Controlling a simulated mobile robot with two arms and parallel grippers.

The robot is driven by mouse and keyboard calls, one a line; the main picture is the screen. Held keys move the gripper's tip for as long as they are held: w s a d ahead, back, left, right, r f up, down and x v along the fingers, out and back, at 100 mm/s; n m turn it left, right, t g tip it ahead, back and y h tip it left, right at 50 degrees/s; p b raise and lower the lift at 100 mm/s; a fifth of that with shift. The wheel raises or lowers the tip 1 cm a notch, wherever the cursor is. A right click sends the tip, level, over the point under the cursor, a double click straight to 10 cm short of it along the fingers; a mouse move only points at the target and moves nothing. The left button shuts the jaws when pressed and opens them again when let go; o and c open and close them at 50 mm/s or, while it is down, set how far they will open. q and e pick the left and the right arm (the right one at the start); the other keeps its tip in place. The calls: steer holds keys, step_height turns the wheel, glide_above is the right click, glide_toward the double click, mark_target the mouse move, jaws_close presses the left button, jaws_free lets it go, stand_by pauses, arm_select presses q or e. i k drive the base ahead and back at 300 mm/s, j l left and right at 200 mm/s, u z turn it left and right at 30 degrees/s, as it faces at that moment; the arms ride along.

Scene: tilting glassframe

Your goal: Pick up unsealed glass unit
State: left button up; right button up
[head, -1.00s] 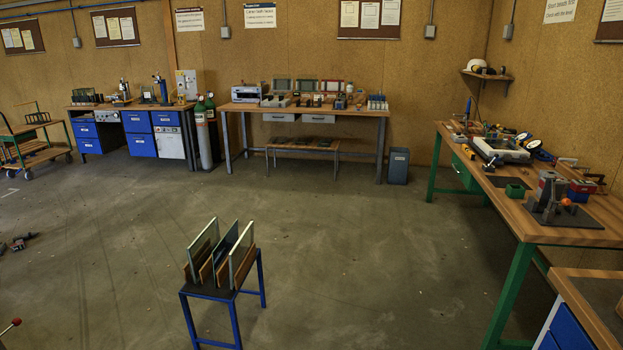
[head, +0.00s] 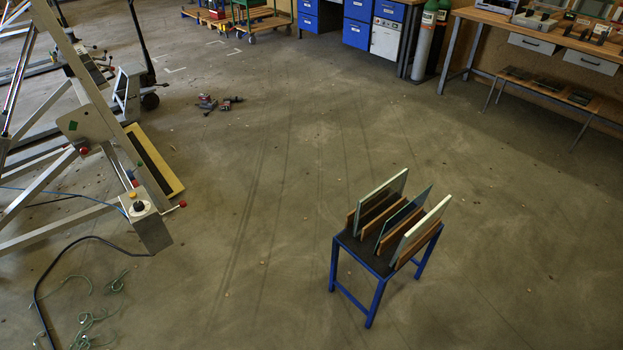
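Three upright glass panes stand in wooden slotted blocks on a small blue-legged stand (head: 350,290) right of centre in the head view. The left pane (head: 388,192) is pale-edged, the middle pane (head: 405,212) is darker and bluish, and the right pane (head: 424,228) is pale-edged. They lean slightly. I cannot tell which of them is the unsealed glass unit. Neither of my grippers shows in the view.
A large metal tilting frame (head: 98,130) with a control box (head: 140,208) stands at the left. A black cable and green cords (head: 90,325) lie on the floor by it. Power tools (head: 218,103) lie further back. Benches (head: 480,20) line the back. Floor around the stand is clear.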

mark_target(371, 205)
steer(key=i+j+u, duration=0.1)
steer(key=i+u, duration=0.15)
steer(key=i, duration=0.2)
steer(key=i+u, duration=0.3)
steer(key=i, duration=0.1)
